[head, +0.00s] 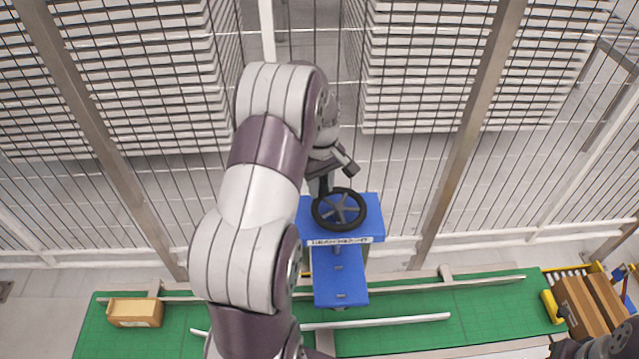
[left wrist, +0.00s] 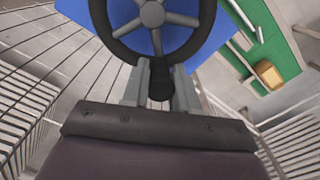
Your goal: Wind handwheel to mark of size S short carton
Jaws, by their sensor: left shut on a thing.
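The black spoked handwheel (head: 357,219) sits on top of the blue machine head (head: 372,205) above the conveyor. A pale strip with small dark markings (head: 345,241) runs along the head's front edge; its marks are too small to read. My left gripper (head: 322,187) is at the wheel's far left rim. In the left wrist view, its grey fingers (left wrist: 160,88) are shut on the wheel's dark handle, with the rim (left wrist: 106,36) and spokes just beyond. Part of my right arm shows at the lower right corner; its fingers are not clear.
A small carton (head: 135,312) lies on the green conveyor (head: 420,338) at the left. Larger brown cartons (head: 578,303) stand at the right end by yellow parts. White guide rails (head: 400,320) run along the belt. A wire fence stands behind, with stacked pale sheets beyond.

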